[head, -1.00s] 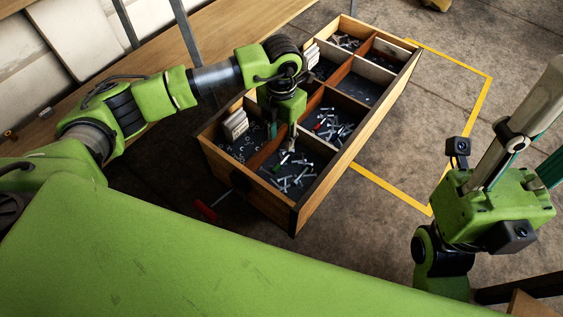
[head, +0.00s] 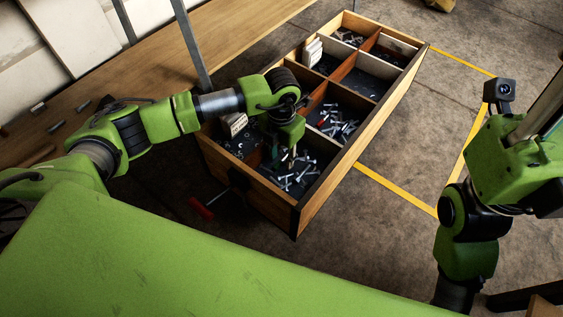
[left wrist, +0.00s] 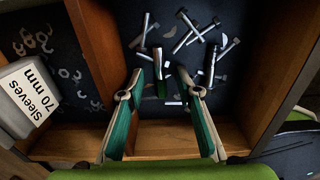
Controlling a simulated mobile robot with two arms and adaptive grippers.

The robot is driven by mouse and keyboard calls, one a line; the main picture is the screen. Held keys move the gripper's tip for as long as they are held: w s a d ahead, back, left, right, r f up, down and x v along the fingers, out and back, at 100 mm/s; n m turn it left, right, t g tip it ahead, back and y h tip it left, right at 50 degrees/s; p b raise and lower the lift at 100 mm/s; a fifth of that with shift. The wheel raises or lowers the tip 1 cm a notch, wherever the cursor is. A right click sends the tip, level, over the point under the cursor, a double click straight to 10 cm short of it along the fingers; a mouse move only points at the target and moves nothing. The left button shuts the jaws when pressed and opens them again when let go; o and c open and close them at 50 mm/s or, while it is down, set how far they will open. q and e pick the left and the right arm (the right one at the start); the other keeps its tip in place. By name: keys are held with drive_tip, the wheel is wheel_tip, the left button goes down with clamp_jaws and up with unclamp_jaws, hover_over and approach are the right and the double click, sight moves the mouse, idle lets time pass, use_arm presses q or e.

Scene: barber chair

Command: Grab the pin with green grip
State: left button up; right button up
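My left gripper (head: 286,156) reaches down into the nearest compartment of a wooden parts box (head: 328,178). In the left wrist view its two fingers (left wrist: 161,74) are apart, over the compartment floor. A small pin-like piece with a green part (left wrist: 161,88) shows between the fingertips; I cannot tell whether either finger touches it. Several silver bolts and a dark pin (left wrist: 210,64) lie just beyond and to the right. My right gripper (head: 546,116) is partly cut off at the right edge of the head view, clear of the box.
Wooden dividers (left wrist: 93,45) stand close beside the left gripper. The left compartment holds small rings and a white label block reading "Sleeves 70 mm" (left wrist: 28,92). A red-handled thing (head: 202,207) is outside the box. The floor right of the box is open, with yellow lines (head: 397,190).

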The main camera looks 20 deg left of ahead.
use_arm(q)
clamp_jaws()
drive_tip(key=shift+r, duration=0.2)
